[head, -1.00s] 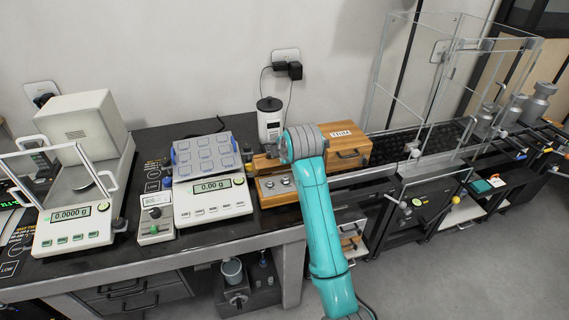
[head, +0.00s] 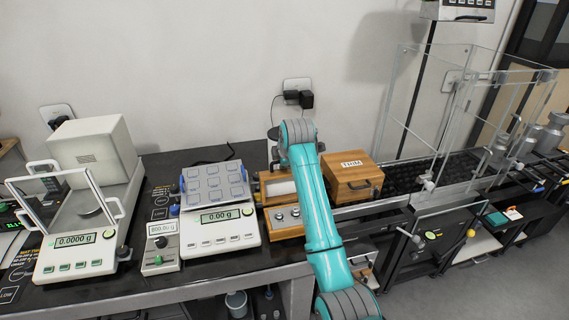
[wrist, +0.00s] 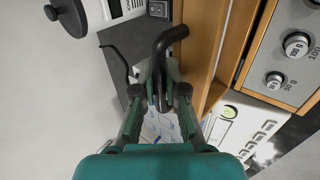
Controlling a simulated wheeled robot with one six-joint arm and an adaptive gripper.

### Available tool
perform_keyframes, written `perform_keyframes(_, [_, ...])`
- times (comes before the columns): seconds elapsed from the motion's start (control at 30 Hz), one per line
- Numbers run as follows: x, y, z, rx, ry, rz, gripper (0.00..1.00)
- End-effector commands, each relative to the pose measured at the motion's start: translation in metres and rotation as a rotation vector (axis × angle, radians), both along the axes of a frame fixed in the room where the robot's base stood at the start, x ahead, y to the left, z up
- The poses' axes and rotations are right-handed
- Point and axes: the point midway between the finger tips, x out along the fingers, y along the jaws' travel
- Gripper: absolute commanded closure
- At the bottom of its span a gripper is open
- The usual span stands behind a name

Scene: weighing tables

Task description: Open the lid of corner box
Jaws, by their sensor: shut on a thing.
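The wooden box with round metal weights, which I take as the corner box (head: 267,226), stands right of the middle balance. Its lid (head: 279,188) is raised at the back, pale inner face to the front. The wrist view shows the lid's wooden edge (wrist: 206,60) beside my gripper, and the weights panel (wrist: 302,75) at the right. My gripper (wrist: 160,95) is shut on the black curved lid handle (wrist: 168,42). In the head view my arm hides most of the gripper and part of the box.
A closed wooden box (head: 352,185) with a label and front handle stands just right of my arm. The middle balance (head: 222,225) with its blue-edged tray is at the left, beside a small display unit (head: 160,250). A glass enclosure (head: 425,130) is farther right.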

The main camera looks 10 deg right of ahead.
Motion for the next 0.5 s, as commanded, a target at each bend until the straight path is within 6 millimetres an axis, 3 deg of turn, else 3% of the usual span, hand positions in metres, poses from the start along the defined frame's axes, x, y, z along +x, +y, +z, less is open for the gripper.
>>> perform_keyframes(0.5, [0.005,-0.0008,-0.0009,-0.001,-0.005,0.0,1.0])
